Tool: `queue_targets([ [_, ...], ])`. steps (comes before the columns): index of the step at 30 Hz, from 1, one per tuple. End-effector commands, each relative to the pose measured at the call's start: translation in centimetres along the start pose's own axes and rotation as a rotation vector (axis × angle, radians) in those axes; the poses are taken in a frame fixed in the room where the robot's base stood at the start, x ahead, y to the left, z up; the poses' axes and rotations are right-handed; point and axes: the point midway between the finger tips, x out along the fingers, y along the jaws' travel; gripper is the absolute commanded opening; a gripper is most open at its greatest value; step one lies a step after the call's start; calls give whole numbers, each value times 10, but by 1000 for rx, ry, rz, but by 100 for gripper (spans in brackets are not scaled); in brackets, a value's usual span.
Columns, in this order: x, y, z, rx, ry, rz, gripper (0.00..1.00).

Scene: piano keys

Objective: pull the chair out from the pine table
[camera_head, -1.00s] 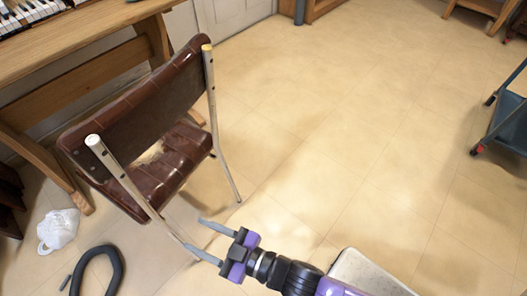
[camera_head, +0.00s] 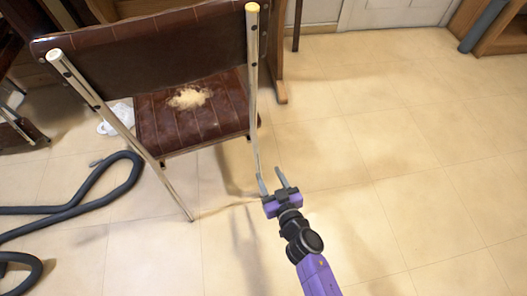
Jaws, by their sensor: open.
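The chair (camera_head: 160,55) has a brown padded back and seat on pale metal posts. It stands upright at upper left with its back towards me. A pale, crumbly-looking patch (camera_head: 190,97) lies on its seat. Only parts of the pine table show: a wooden leg (camera_head: 278,72) beyond the chair's right post and a strip at the top edge. The chair hides the rest. My gripper (camera_head: 271,176) is open and empty, fingers pointing up the picture. Its left finger appears beside the lower end of the chair's right post (camera_head: 253,100); I cannot tell if they touch.
A dark hose (camera_head: 75,208) loops over the floor at left. A white bag (camera_head: 117,118) lies beyond the chair's left post. Wooden furniture (camera_head: 505,35) stands at upper right. The tiled floor (camera_head: 420,150) is clear on the right.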

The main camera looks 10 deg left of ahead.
Motion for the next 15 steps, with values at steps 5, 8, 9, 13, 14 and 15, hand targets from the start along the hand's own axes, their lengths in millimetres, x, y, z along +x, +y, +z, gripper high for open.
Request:
queue_targets([
  [5,40,0,4,-4,4,-1,47],
  [8,62,-1,4,-4,3,-2,47],
  [9,71,-1,4,-3,4,-2,47],
  [13,94,0,3,-2,2,-1,47],
  [14,98,0,3,-2,2,0,47],
  [15,104,0,3,-2,2,0,47],
])
